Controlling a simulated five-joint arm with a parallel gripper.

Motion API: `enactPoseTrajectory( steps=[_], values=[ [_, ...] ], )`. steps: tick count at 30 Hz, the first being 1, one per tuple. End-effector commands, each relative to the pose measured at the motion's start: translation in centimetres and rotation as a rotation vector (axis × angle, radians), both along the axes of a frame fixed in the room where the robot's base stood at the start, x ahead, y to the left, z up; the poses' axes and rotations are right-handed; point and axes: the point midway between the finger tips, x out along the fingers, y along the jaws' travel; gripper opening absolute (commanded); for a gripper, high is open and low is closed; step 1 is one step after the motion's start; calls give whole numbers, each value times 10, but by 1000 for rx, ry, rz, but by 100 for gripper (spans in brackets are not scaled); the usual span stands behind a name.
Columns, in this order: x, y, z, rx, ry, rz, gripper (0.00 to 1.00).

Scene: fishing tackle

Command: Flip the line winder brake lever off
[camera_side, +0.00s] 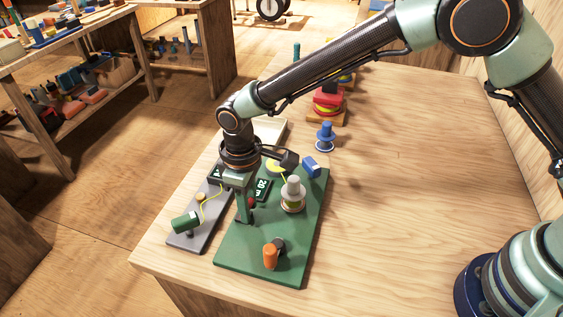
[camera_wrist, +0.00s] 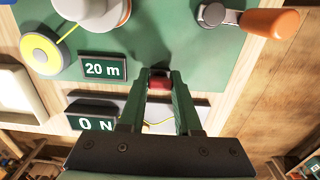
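The line winder is a green board (camera_side: 296,250) with a white-grey spool (camera_side: 292,196), an orange-handled crank (camera_side: 271,256) and a "20 m" display (camera_wrist: 103,69). The brake lever shows as a small red part (camera_side: 252,202) on the board, near the display. In the wrist view the red lever (camera_wrist: 160,83) lies between the tips of my gripper (camera_wrist: 162,76). My gripper (camera_side: 245,218) points down, low over the board, with its fingers apart around the red part. I cannot see whether either finger touches it. The lever's base is mostly hidden.
The crank's orange handle (camera_wrist: 270,22) is to the right in the wrist view. A grey board (camera_side: 188,242) with a green cylinder (camera_side: 186,221) and yellow line stands left of the winder. A blue spool (camera_side: 325,136) stands behind. The table's right side is clear.

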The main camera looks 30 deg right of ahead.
Motion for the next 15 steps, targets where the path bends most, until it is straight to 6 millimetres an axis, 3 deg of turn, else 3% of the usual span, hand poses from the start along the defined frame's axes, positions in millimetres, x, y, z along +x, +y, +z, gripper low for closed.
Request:
enactPoseTrajectory(
  steps=[15],
  values=[
    [5,4,0,-62,77,0,0]
  ],
)
